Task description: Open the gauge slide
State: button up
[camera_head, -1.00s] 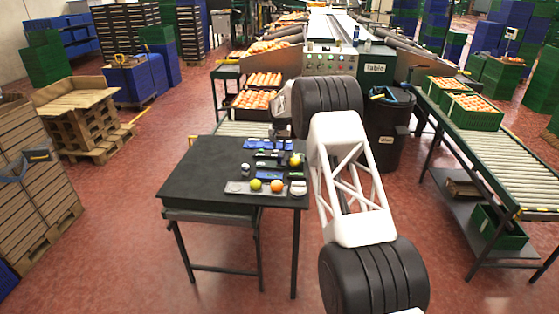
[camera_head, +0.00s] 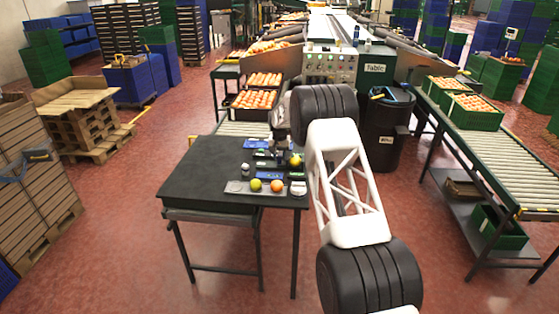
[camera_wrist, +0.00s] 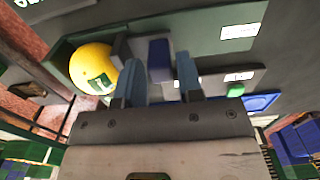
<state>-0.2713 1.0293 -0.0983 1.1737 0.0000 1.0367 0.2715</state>
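In the wrist view, a yellow fruit (camera_wrist: 93,66) with a green mark sits in a dark tray-like fixture (camera_wrist: 62,62), against a grey piece that I take for the gauge slide (camera_wrist: 128,46). A small dark blue block (camera_wrist: 159,52) stands beside that piece. My gripper (camera_wrist: 158,68) is open, with its two fingertips apart on either side of the blue block. A gap shows at each side; whether a finger touches it I cannot tell. In the head view, the yellow fruit (camera_head: 296,160) is at the table's right edge, and my arm hides most of the gauge.
The dark table (camera_head: 200,170) is bare on its left. A grey tray (camera_head: 238,187) at its front holds a green-yellow fruit (camera_head: 256,185) and an orange (camera_head: 277,186). Blue pads (camera_head: 268,175) and small items lie close around the gauge. A black bin (camera_head: 385,135) stands behind right.

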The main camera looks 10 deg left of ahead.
jog(key=shift+f, duration=1.2)
grip_shut()
